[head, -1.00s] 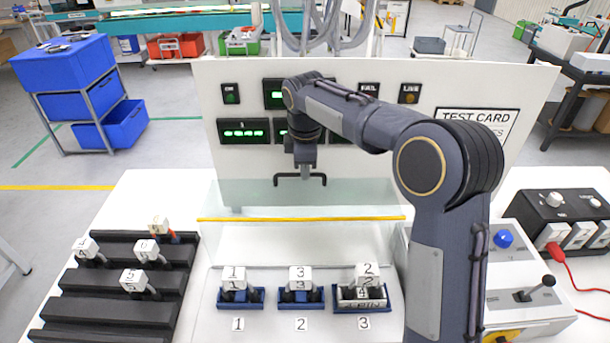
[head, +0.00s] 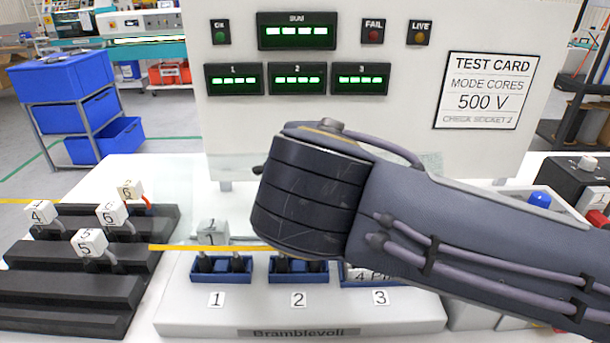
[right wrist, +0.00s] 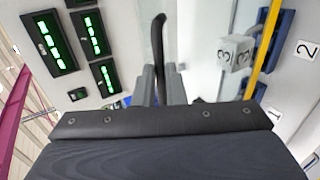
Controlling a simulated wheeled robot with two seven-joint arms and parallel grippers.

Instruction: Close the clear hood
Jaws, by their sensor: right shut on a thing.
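The clear hood shows by its yellow front edge (head: 200,247), which crosses in front of the number 1 cube (head: 212,232) in the head view; my arm covers its right part. The yellow edge also shows in the right wrist view (right wrist: 268,40). The hood's black handle (right wrist: 158,35) stands between the two grey fingers of my right gripper (right wrist: 162,84), which is shut on it. In the head view that gripper is hidden behind my own arm. How far the hood's edge is above the base cannot be told. My left gripper is not in view.
Blue sockets (head: 222,268) stand in a row on the white base (head: 300,320); the third is partly covered by my arm. A black stepped rack (head: 60,290) with several numbered cubes is at left. The upright panel (head: 420,110) with green displays stands behind.

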